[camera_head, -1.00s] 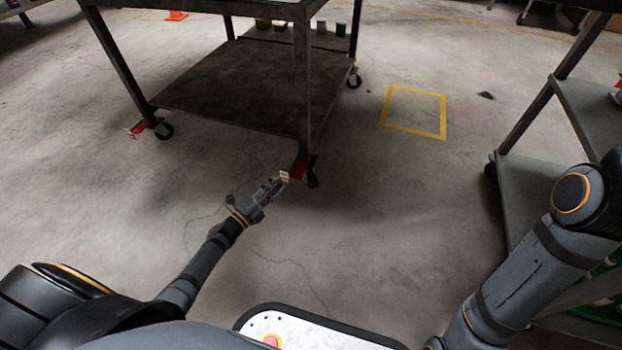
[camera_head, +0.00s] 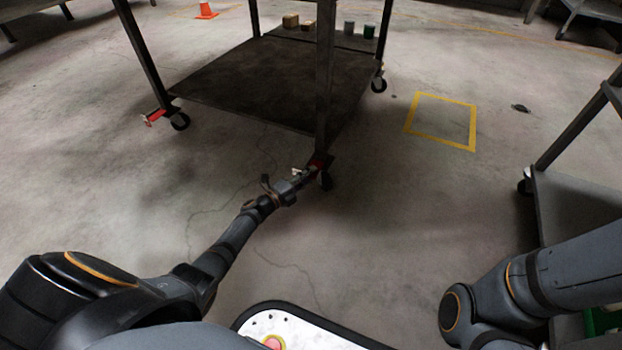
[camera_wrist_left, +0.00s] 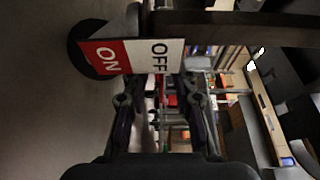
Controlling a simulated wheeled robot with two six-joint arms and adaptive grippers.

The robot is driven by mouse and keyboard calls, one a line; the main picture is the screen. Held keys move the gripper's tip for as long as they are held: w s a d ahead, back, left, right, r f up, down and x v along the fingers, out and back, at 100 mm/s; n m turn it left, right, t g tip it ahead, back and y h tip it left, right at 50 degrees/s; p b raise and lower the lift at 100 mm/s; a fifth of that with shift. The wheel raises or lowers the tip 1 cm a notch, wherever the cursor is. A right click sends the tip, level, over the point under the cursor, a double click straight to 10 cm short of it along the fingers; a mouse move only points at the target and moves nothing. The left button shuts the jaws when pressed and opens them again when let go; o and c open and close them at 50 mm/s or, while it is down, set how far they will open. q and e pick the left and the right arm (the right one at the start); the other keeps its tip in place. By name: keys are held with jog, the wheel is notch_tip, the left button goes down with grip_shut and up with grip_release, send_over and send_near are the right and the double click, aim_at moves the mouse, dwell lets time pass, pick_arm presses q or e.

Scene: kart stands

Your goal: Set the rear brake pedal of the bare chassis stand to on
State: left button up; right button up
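The dark metal stand (camera_head: 265,85) stands ahead on casters. A red brake pedal (camera_head: 319,163) sits at the caster of its near leg, and the left gripper partly hides it. In the left wrist view the pedal's label plate (camera_wrist_left: 127,55) shows a red ON half at left and a white OFF half at right. I cannot tell the pedal's setting. My left gripper (camera_head: 299,173) is right beside this pedal. In the wrist view its two fingers (camera_wrist_left: 160,100) are apart with nothing between them, and the plate is just beyond their tips. My right gripper is out of view.
Another red pedal (camera_head: 154,117) is at the stand's left caster (camera_head: 180,121). A yellow floor square (camera_head: 441,121) lies on clear floor to the right. A grey shelf unit (camera_head: 575,205) stands at the right edge.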

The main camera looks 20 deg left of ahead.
pick_arm(q)
jog(key=shift+w+d, duration=0.2)
jog(key=shift+w, duration=0.3)
jog(key=shift+r, duration=0.1)
jog(key=shift+c, duration=0.5)
grip_shut()
